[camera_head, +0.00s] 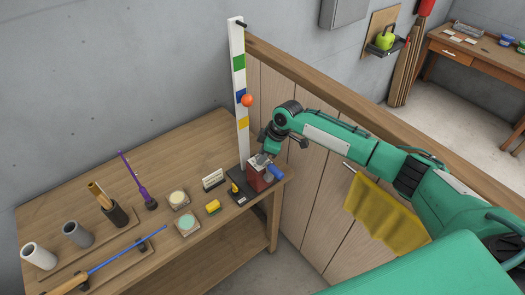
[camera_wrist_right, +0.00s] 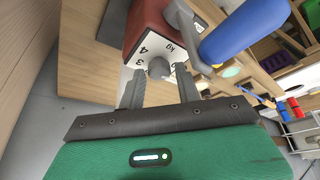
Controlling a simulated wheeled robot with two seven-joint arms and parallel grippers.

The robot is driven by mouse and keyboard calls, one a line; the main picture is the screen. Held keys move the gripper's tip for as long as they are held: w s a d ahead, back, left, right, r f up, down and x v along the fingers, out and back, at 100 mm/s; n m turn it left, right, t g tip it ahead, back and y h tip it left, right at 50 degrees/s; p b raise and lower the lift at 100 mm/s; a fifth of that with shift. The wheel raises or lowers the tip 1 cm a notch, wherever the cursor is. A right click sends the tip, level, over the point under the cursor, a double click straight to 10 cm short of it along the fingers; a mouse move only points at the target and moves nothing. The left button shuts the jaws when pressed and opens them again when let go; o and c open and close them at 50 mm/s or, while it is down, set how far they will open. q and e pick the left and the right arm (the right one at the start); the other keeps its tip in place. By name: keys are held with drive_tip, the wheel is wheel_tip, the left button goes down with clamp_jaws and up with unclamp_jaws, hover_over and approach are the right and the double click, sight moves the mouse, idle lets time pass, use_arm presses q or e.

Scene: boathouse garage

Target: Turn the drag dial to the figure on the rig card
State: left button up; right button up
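The drag dial is a small grey knob (camera_wrist_right: 158,68) on a white face marked 3, 4 and "kg"; another figure is partly hidden. It sits on a red box (camera_wrist_right: 150,24), which in the head view (camera_head: 256,178) stands at the bench's right end. A blue cylindrical handle (camera_wrist_right: 232,38) sticks out beside it. My right gripper (camera_wrist_right: 158,82) is open, with its fingers on either side of the knob and gaps showing. In the head view the right gripper (camera_head: 263,158) is over the red box. A small white card (camera_head: 213,179) stands left of the box; its writing is unreadable.
A white post (camera_head: 239,75) with coloured bands and an orange ball (camera_head: 247,100) rises behind the box. A yellow cloth (camera_head: 388,218) hangs right.

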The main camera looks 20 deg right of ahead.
drive_tip(key=shift+w+f, duration=0.1)
drive_tip(key=shift+f, duration=0.1)
drive_tip(key=c, duration=0.7)
use_arm(q)
drive_tip(key=shift+s, duration=0.8)
